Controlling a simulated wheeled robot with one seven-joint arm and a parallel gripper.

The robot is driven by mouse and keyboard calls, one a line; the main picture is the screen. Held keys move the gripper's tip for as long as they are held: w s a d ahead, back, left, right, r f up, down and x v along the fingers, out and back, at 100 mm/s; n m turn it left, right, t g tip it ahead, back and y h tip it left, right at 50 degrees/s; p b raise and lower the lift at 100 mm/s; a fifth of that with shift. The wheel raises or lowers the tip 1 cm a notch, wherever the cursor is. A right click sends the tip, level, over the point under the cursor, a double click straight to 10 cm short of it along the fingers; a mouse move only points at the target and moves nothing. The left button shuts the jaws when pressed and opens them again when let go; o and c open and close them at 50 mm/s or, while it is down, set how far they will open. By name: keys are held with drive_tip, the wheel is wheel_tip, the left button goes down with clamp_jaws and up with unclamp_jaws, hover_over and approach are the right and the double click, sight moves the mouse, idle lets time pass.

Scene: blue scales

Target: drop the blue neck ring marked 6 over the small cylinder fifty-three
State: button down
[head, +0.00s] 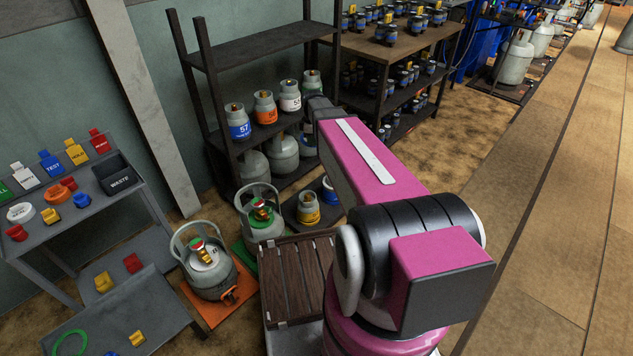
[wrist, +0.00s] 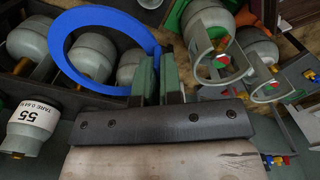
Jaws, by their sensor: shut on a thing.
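My gripper (wrist: 158,68) is shut on the rim of a large flat blue ring (wrist: 56,45), held out to the left in the wrist view. No 6 shows on the ring. Grey cylinders lie beyond and inside its outline; contact cannot be told. In the head view my gripper (head: 319,106) is mostly hidden behind my magenta arm, and the ring is not seen. It is by the right end of a shelf row: a cylinder with blue band 57 (head: 239,125), an orange-banded one (head: 265,109), a white-banded one (head: 290,96) and a grey-green one (head: 312,82). No 53 is readable.
A white-banded cylinder marked 55 (wrist: 28,128) is at left in the wrist view. The dark rack (head: 213,105) has uprights near my gripper. Large handled cylinders (head: 207,268) stand on the floor. A grey bench (head: 95,210) with coloured tags and a waste bin stands left.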

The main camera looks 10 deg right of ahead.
wheel_tip(320, 180, down, 22)
drive_tip(key=d+n, duration=0.1)
drive_tip(key=n, duration=1)
drive_tip(key=shift+s+d+f, duration=0.15)
drive_tip(key=shift+d+f, duration=0.05)
drive_tip(key=shift+f, duration=0.05)
drive_tip(key=shift+f, duration=0.1)
drive_tip(key=shift+f, duration=2.15)
wheel_tip(320, 180, down, 8)
idle(1.9)
drive_tip(key=c, duration=1.2)
unclamp_jaws()
drive_tip(key=shift+r, duration=0.25)
